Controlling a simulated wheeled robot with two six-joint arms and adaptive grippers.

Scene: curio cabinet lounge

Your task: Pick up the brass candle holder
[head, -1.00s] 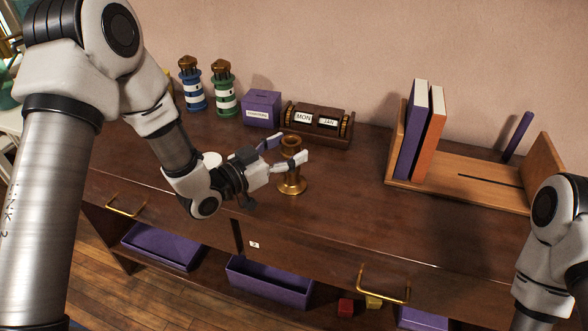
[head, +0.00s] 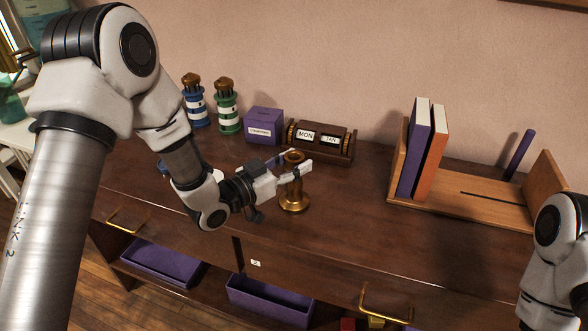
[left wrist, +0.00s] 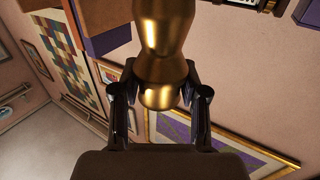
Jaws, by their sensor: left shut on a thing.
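The brass candle holder (head: 294,203) stands upright on the dark wooden cabinet top (head: 345,222), near its front edge. My left gripper (head: 294,168) is shut on its upper part from the left, with a finger on either side. In the left wrist view the brass candle holder (left wrist: 164,38) fills the upper middle, between the two dark fingers of my left gripper (left wrist: 160,92). Its base appears to rest on the cabinet top. My right arm shows at the right edge, but its gripper is out of view.
Behind the holder are a block calendar (head: 320,141), a purple box (head: 264,125), and a blue (head: 195,103) and a green lighthouse (head: 228,108). A wooden book rack (head: 465,194) with books stands at right. The cabinet top between holder and rack is clear.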

